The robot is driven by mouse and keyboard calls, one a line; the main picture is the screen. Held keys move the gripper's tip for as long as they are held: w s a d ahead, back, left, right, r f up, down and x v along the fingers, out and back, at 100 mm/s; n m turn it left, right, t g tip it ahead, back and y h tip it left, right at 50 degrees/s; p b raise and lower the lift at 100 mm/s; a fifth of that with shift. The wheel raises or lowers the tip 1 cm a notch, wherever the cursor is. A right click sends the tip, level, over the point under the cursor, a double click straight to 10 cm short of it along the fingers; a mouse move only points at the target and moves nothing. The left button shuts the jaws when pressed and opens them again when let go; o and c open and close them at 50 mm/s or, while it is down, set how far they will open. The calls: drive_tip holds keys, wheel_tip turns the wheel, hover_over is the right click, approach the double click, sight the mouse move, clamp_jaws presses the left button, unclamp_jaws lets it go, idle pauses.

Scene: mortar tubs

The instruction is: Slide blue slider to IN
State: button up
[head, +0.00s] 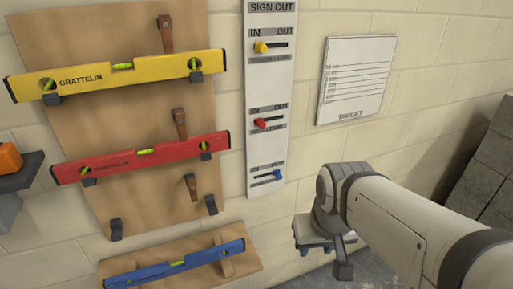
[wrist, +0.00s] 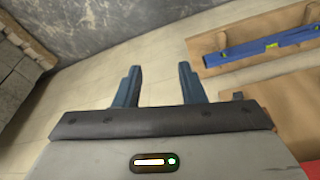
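The blue slider (head: 277,174) is on the bottom row of the white SIGN OUT board (head: 270,100). It sits at the right end of its slot, on the OUT side going by the rows above. My gripper (head: 315,247) is to the right of the board and lower than the blue slider, apart from it, pointing down. In the wrist view my gripper (wrist: 158,84) shows its two blue fingers spread wide with nothing between them. The board and slider are not in the wrist view.
Yellow (head: 120,74), red (head: 140,158) and blue (head: 175,265) levels hang on wooden boards left of the sign-out board. Yellow (head: 261,48) and red (head: 260,124) sliders sit left in their slots. A TARGET sheet (head: 356,80) hangs right. Bare wall lies between.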

drive_tip(key=shift+s+d+r, duration=0.15)
drive_tip(key=shift+s+d, duration=0.2)
drive_tip(key=shift+o, duration=0.5)
drive_tip(key=shift+w+a+f, duration=0.1)
drive_tip(key=shift+w+f, duration=0.1)
drive_tip(key=shift+w, duration=0.15)
drive_tip(key=n+t+y+b, duration=0.3)
drive_tip(key=t+y+b, duration=0.2)
drive_tip(key=t+b, duration=1.15)
approach(280, 177)
drive_tip(key=w+r+g+b, duration=0.1)
drive_tip(key=w+g, duration=0.1)
drive_tip(key=x, duration=0.7)
drive_tip(key=shift+w+a+r, duration=0.1)
drive_tip(key=shift+w+r, duration=0.05)
drive_tip(key=shift+r, duration=0.15)
drive_tip(key=shift+c, duration=0.2)
clamp_jaws()
